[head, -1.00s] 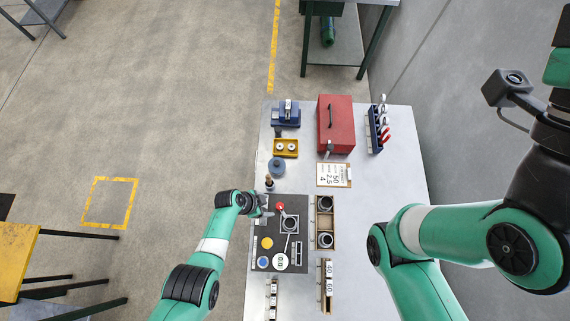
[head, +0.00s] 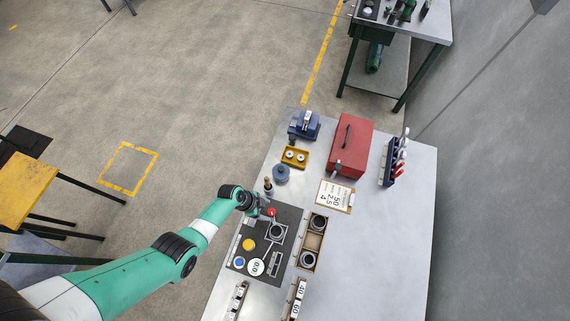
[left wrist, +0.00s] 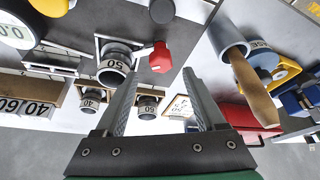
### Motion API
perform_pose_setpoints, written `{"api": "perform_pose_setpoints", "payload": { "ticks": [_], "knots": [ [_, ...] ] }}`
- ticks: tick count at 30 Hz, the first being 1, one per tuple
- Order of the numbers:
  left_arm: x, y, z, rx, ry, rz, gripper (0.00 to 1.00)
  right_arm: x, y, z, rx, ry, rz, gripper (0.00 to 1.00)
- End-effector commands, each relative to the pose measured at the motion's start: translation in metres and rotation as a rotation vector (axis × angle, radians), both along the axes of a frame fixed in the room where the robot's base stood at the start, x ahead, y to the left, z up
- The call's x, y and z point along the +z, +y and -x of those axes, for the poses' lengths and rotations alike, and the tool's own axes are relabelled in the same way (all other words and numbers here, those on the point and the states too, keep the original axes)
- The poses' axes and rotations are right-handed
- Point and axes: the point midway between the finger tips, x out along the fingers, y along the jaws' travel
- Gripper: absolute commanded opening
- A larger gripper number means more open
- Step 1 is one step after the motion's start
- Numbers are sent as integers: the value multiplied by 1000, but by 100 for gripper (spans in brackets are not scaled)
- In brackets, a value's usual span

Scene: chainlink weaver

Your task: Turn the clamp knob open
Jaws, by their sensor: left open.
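The red clamp knob (left wrist: 160,57) shows in the left wrist view just beyond and between my fingertips; it also shows in the head view (head: 271,212). It sits at the end of a light metal arm on the clamp fixture, which holds a grey cylinder marked 50 (left wrist: 115,66). The fixture stands on a dark board (head: 291,213). My left gripper (left wrist: 161,76) is open and empty, its two fingers apart, with the knob clear of them as far as I can see. In the head view the left gripper (head: 262,204) is beside the knob, at its upper left. My right gripper is out of view.
A wooden-handled tool in a grey holder (left wrist: 237,62) stands close to my left gripper. A wooden tray (head: 312,243) with dark rings lies right of the board. A red toolbox (head: 351,145) and a clipboard (head: 335,196) are farther back. The table's right side is clear.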

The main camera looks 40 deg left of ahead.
Motion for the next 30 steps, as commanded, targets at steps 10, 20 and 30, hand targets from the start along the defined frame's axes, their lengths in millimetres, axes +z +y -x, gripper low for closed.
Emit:
{"api": "perform_pose_setpoints", "payload": {
  "ticks": [10, 20, 30],
  "knots": [
    [-38, 0, -2, 12, -1, -1, 72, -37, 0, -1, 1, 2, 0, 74],
    [-37, 0, -2, 11, -1, -1, 50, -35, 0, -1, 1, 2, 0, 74],
    [-37, 0, -2, 10, -1, -1, 0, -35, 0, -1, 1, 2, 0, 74]
  ]
}}
